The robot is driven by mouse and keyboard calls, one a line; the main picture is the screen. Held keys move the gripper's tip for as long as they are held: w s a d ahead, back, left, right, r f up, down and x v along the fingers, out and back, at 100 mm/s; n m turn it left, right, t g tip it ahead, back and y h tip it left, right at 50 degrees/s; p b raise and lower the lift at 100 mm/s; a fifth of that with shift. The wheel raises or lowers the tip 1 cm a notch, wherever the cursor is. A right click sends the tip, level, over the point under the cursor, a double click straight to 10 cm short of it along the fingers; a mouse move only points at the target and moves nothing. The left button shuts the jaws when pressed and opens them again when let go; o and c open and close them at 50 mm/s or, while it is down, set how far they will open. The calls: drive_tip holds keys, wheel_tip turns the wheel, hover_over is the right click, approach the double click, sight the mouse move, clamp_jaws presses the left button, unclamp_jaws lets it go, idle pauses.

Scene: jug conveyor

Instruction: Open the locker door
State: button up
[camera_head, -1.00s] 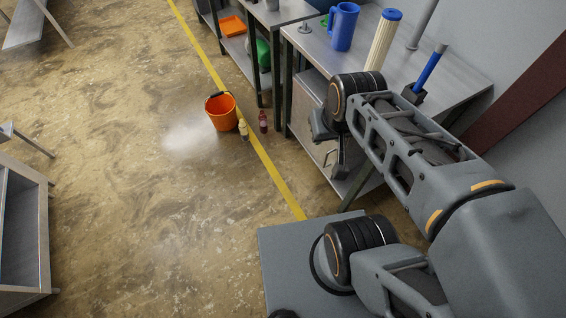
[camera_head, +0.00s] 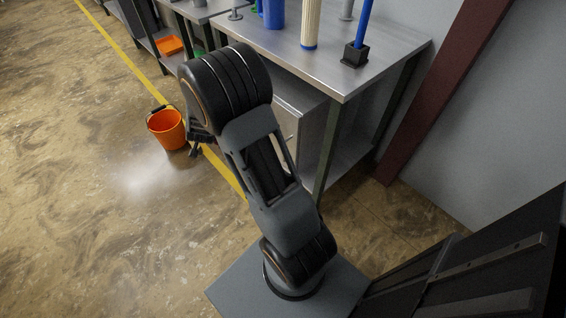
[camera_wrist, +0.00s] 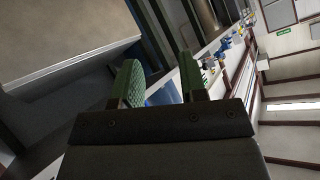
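The locker (camera_head: 300,95) is a grey metal cabinet under the steel table, partly covered by my arm in the head view. A small handle (camera_head: 289,139) shows on its front beside my arm. Most of the door is hidden, so I cannot tell whether it stands ajar. My gripper (camera_wrist: 160,82) shows two green-padded fingers set apart, with nothing between them. In the head view its dark end (camera_head: 196,143) shows partly, left of the locker front. In the wrist view a large pale flat panel (camera_wrist: 65,35) lies left of the fingers; it may be the locker.
The steel table (camera_head: 385,45) carries a blue jug (camera_head: 273,12), a white cylinder (camera_head: 311,25) and a blue-handled item in a black holder (camera_head: 355,52). An orange bucket (camera_head: 167,130) stands on the floor beyond my gripper. The floor at left is open.

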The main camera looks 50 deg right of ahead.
drive_tip(key=s+d+f+m+g+h+b, duration=0.25)
drive_tip(key=d+f+h, duration=0.2)
drive_tip(key=f, duration=0.55)
drive_tip(key=s+d+f+m+g+h+b, duration=0.15)
drive_tip(key=d+f+h+b, duration=0.35)
drive_tip(key=f, duration=0.6)
drive_tip(key=s+d+f+m+g+h+b, duration=0.3)
drive_tip(key=s+d+f+g+b, duration=0.15)
drive_tip(key=s+f, duration=0.5)
drive_tip(key=shift+t, duration=0.25)
drive_tip(key=shift+w+d+f+b, duration=0.3)
drive_tip(key=shift+w+d+b, duration=0.2)
drive_tip(key=shift+d, duration=1.9)
drive_tip(key=shift+w+d+f+b, duration=0.25)
drive_tip(key=shift+w+d+b, duration=0.25)
drive_tip(key=shift+d, duration=1.85)
drive_tip(key=shift+w+d+f+b, duration=0.3)
drive_tip(key=shift+w+d+b, duration=0.2)
drive_tip(key=shift+d, duration=1.9)
clamp_jaws()
